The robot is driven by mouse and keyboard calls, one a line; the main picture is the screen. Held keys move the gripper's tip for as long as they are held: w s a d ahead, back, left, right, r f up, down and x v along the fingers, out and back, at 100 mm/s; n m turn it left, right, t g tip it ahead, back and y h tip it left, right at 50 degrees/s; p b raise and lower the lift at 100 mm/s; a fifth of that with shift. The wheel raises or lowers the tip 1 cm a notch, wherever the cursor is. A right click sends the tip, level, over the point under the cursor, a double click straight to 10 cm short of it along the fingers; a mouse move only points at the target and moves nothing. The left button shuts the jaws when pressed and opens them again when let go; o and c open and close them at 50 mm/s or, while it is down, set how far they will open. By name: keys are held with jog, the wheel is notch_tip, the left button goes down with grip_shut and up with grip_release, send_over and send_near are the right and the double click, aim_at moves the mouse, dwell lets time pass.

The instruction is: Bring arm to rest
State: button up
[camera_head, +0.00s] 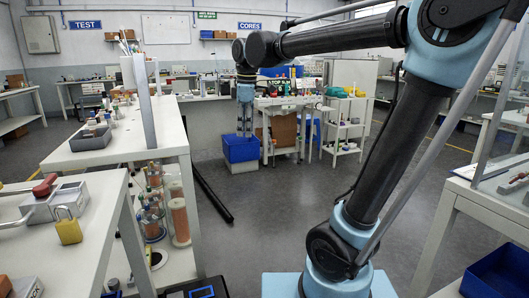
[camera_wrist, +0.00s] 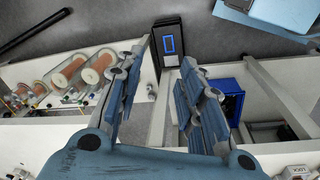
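My arm, black with light blue joints, reaches across the top of the head view and bends down at its far end. My gripper (camera_head: 244,132) hangs with its fingers pointing down, in front of a blue bin (camera_head: 240,152) in the picture; whether it touches anything cannot be told. In the wrist view my gripper (camera_wrist: 163,57) has its two blue-grey fingers spread apart, with nothing between them. Beyond the fingertips lies a dark box with a blue rectangle (camera_wrist: 167,43) on the floor side, apart from the fingers.
A white table (camera_head: 120,140) and a lower shelf with copper-coloured spools (camera_head: 178,218) stand left. A padlock (camera_head: 68,226) sits on the near left table. A white table (camera_head: 455,215) and blue bin (camera_head: 500,272) are at right. The middle floor is mostly clear.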

jog(key=s+d+f+m, duration=0.4)
jog(key=d+f+m, duration=0.15)
jog(key=d, duration=0.35)
jog(key=s+d+f+m, duration=0.4)
jog(key=d+f, duration=0.2)
jog(key=d, duration=0.2)
jog(key=s+d+f+m, duration=0.4)
jog(key=f, duration=0.2)
jog(key=s+d+f+m+t, duration=0.1)
jog(key=s+d+f+m, duration=0.3)
jog(key=f, duration=0.3)
jog(key=shift+s+d+f+h, duration=0.3)
jog(key=shift+s+h, duration=0.1)
jog(key=shift+s, duration=0.15)
